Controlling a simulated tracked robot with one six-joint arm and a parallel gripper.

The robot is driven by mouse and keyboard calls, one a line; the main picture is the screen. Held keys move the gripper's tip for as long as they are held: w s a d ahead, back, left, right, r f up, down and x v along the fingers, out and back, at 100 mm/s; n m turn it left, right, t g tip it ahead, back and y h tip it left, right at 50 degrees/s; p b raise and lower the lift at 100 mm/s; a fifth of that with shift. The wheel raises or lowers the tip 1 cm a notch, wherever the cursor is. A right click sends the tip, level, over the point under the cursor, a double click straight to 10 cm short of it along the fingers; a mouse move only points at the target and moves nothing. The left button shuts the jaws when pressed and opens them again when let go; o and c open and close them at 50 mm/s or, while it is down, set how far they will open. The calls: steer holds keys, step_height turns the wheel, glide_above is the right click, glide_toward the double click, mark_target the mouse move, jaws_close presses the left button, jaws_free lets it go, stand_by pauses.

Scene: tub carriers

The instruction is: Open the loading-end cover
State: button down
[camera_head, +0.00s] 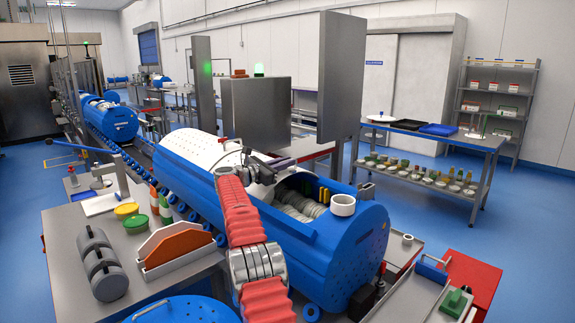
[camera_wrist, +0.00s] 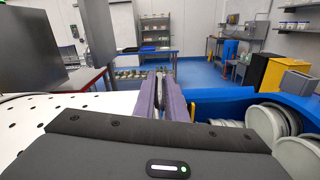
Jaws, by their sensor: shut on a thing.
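The blue tub carrier (camera_head: 345,250) lies lengthwise in the middle of the head view. Its top has a white perforated cover (camera_head: 205,152) toward the left, which also fills the left of the wrist view (camera_wrist: 25,125). Beside it, toward the right end, the top is open and shows several pale round discs (camera_head: 300,208), also at the right in the wrist view (camera_wrist: 290,150). My gripper (camera_head: 285,162) is above the cover's edge beside the opening. In the wrist view its purple fingers (camera_wrist: 160,88) are shut on a narrow part of the cover; the gripped part is mostly hidden.
Tall grey panels (camera_head: 342,85) stand close behind the carrier. A white ring (camera_head: 342,205) sits on the carrier's right end. A bench (camera_head: 140,275) with a rack and weights is at front left; a red table (camera_head: 475,275) is at front right. Blue floor is free farther right.

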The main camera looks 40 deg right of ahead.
steer(key=shift+d, duration=0.15)
steer(key=c, duration=1.8)
jaws_free()
steer(key=shift+c, duration=0.2)
steer(key=shift+w+a, duration=0.1)
steer(key=shift+a, duration=0.1)
steer(key=a, duration=1.3)
steer(key=shift+a, duration=0.3)
